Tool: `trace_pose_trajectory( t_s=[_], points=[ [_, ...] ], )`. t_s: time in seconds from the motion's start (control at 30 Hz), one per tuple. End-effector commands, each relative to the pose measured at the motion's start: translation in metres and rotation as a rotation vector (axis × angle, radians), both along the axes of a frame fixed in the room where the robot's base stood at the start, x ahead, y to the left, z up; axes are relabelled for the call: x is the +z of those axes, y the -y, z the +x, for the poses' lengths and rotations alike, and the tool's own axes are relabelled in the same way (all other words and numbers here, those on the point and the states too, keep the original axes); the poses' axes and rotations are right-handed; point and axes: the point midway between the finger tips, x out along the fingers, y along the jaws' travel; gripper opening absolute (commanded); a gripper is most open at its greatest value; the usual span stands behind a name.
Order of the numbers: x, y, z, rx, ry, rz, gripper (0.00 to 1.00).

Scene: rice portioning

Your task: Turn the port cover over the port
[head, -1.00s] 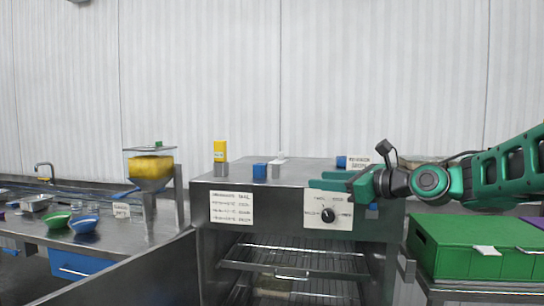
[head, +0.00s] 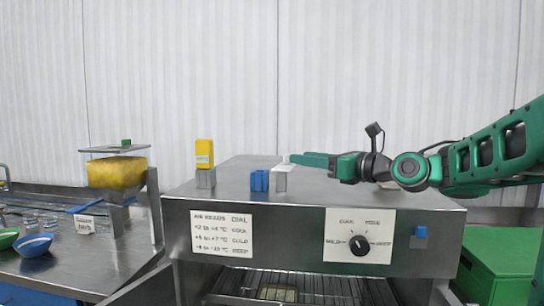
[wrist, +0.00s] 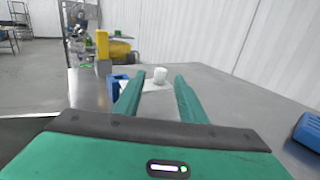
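A small pale plate, seemingly the port cover (head: 286,167), lies over a grey block (head: 280,182) at the front of the steel cabinet's top (head: 350,195). In the wrist view the pale plate (wrist: 152,86) carries a short white knob (wrist: 160,74). The port itself cannot be made out. My gripper (head: 296,159) is just behind and right of the plate in the head view. In the wrist view my gripper (wrist: 159,78) is open, its two green fingers apart. The knob shows in line with the gap, near the fingertips. Whether it is between them cannot be told.
A blue block (head: 259,180) stands close left of the plate. A yellow box on a grey post (head: 205,155) is further left. A blue object (wrist: 308,131) lies at the right in the wrist view. A hopper (head: 117,172) stands on the left bench.

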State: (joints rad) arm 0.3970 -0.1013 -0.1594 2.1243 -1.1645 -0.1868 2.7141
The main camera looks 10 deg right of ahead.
Motion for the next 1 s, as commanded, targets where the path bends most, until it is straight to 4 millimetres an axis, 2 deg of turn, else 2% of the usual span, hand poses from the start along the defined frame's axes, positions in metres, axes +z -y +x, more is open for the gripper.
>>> trace_pose_trajectory(
  t_s=[0.13,0.27,0.7,1.0],
  points=[
    [0.000,-0.002,0.005,0.000,0.000,-0.001,0.37],
    [-0.001,-0.010,0.018,0.000,-0.001,-0.002,0.37],
    [-0.001,-0.047,0.078,-0.003,0.000,-0.001,0.37],
    [0.000,-0.055,0.091,-0.004,-0.001,-0.001,0.37]
  ],
)
